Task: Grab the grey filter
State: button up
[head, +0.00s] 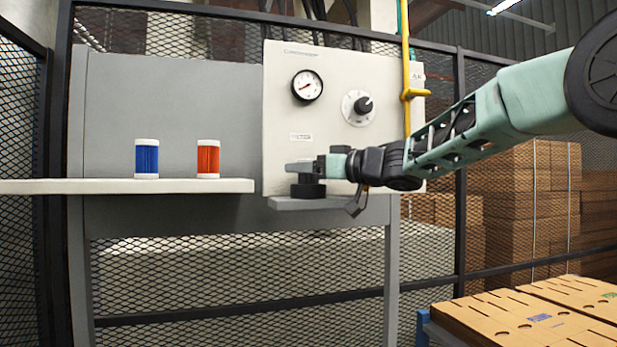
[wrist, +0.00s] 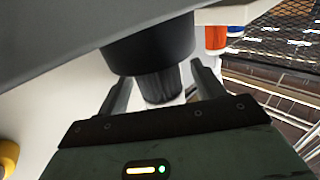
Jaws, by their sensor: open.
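The grey filter (wrist: 161,84) is a dark ribbed cylinder with a pale end cap. In the wrist view it sticks out of a wider black round holder (wrist: 150,44). The holder (head: 308,191) also shows in the head view, on a small grey shelf (head: 290,204) below the panel; the filter there is hidden by my gripper (head: 301,168). In the wrist view the open fingers of my gripper (wrist: 162,76) stand on either side of the filter, with gaps visible. I cannot tell how deep the filter sits between them.
A blue filter (head: 147,160) and an orange filter (head: 208,160) stand upright on a white shelf (head: 100,187) to the left. The panel (head: 285,120) behind my gripper carries a gauge (head: 307,85) and a black knob (head: 364,105). A yellow pipe (head: 407,75) runs down its right side.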

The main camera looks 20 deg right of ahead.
jog(key=c, duration=1.1)
jog(key=shift+r, duration=0.15)
